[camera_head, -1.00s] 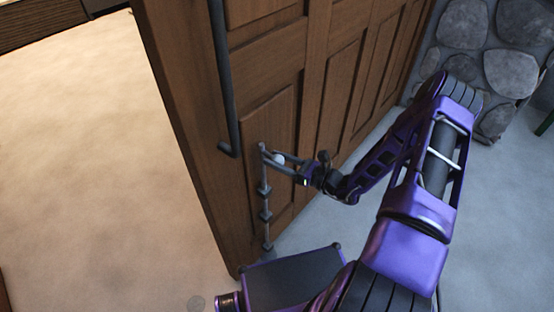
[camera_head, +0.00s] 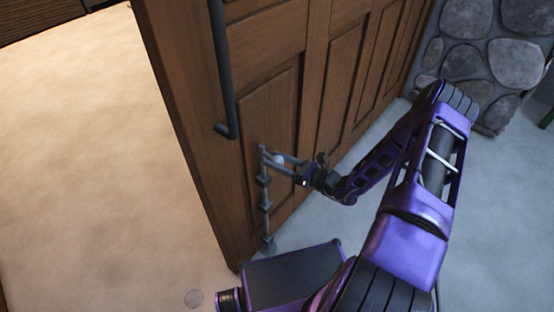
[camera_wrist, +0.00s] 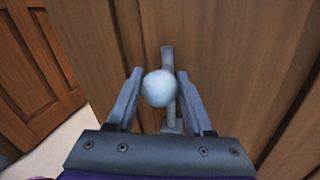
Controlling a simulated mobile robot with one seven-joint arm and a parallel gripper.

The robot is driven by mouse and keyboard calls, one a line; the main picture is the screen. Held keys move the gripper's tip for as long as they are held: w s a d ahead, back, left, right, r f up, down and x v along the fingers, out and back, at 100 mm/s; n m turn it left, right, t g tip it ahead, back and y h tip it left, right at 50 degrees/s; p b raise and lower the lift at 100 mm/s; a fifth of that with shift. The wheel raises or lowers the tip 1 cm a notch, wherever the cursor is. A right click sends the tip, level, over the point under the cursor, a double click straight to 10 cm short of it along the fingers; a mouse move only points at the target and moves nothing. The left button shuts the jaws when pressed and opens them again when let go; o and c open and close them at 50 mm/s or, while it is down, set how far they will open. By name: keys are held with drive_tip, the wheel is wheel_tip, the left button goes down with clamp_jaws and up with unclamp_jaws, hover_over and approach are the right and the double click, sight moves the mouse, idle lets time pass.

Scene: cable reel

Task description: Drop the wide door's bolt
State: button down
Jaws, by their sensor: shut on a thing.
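The wide wooden door (camera_head: 269,110) fills the middle of the head view. A grey vertical bolt (camera_head: 265,200) runs down its lower part, through several brackets, almost to the floor. My gripper (camera_head: 280,161) is at the bolt's upper end. In the wrist view the pale round knob (camera_wrist: 158,88) of the bolt sits between the two fingers of my gripper (camera_wrist: 157,84), which are shut on it. The bolt's rod (camera_wrist: 168,60) shows behind the knob. Whether the bolt's tip enters the floor is too small to tell.
A long dark handle (camera_head: 222,75) hangs on the door above the bolt. A stone wall (camera_head: 480,60) stands at the right. A panelled door (camera_wrist: 35,75) shows at left in the wrist view.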

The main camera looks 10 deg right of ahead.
drive_tip(key=shift+s+f, duration=0.1)
drive_tip(key=shift+f, duration=0.25)
drive_tip(key=c, duration=0.6)
unclamp_jaws()
drive_tip(key=shift+o, duration=1.4)
drive_tip(key=shift+r, duration=0.1)
drive_tip(key=v, duration=1.7)
drive_tip(key=shift+d+r, duration=0.2)
drive_tip(key=shift+s, duration=0.1)
